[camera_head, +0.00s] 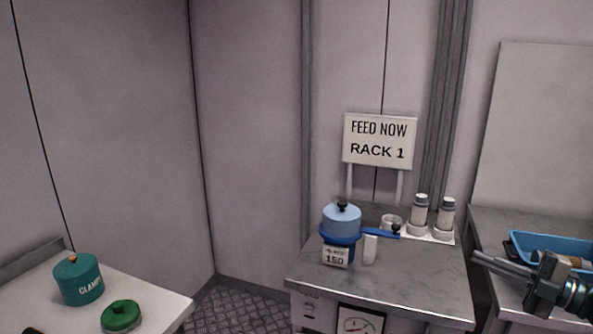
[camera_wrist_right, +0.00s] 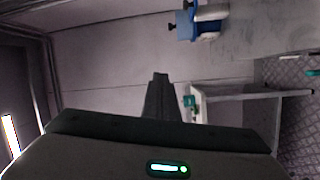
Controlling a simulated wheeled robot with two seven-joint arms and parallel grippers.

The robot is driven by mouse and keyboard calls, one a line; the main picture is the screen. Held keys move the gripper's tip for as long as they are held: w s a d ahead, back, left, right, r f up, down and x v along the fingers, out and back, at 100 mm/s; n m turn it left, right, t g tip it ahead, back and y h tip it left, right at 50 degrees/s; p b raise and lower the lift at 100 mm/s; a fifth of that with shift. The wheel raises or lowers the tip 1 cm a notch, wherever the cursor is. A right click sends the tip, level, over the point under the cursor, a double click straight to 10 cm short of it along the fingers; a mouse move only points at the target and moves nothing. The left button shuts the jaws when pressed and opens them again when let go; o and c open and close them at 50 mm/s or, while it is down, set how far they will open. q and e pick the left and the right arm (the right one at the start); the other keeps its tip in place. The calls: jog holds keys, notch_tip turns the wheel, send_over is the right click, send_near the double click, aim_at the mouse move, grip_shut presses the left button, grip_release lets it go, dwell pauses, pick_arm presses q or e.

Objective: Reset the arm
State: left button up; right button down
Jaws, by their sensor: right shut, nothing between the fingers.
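My right gripper (camera_head: 478,258) comes in from the right edge of the head view, its fingers pointing left. It is shut and empty, above the gap between the middle bench and the right-hand bench. In the right wrist view its closed fingers (camera_wrist_right: 160,82) meet in one narrow dark shape with nothing between them. It is apart from the blue pot (camera_head: 341,219) on the middle bench. My left gripper cannot be made out in either view.
The middle bench (camera_head: 420,280) holds the pot labelled 150, two capped bottles (camera_head: 419,212) and a "FEED NOW RACK 1" sign (camera_head: 380,140). A blue tray (camera_head: 550,243) lies right. A teal "CLAMPS" canister (camera_head: 78,280) and green round object (camera_head: 121,316) stand left. Bare floor lies between.

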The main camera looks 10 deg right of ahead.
jog(key=s+a+f+m+h, duration=0.2)
jog(key=f+m+h, duration=0.4)
jog(key=f, duration=0.5)
jog(key=s+a+f+m+h, duration=0.2)
jog(key=f+m+h, duration=0.4)
jog(key=f, duration=0.5)
jog(key=s+a+f+m+g+h, duration=0.1)
jog(key=s+a+f+m+g, duration=0.45)
jog(key=s+a+f, duration=0.55)
jog(key=s+a+f+m+g+y, duration=0.1)
jog(key=s+a+f+g, duration=0.15)
jog(key=s+a, duration=0.5)
jog(key=s+a+f+m+g+y, duration=0.15)
jog(key=s+a+g, duration=0.3)
jog(key=a, duration=0.65)
pick_arm(q)
jog(key=shift+w+d+r+t+p, duration=0.3)
jog(key=shift+w+d+t+p, duration=0.2)
jog(key=shift+d+p, duration=0.1)
pick_arm(e)
jog(key=w+a+f+t, duration=0.1)
jog(key=a+f+t, duration=0.1)
jog(key=f, duration=3)
jog(key=shift+w+a+f+t+y, duration=0.15)
jog(key=shift+a+f+t+y, duration=0.15)
jog(key=shift+a, duration=0.35)
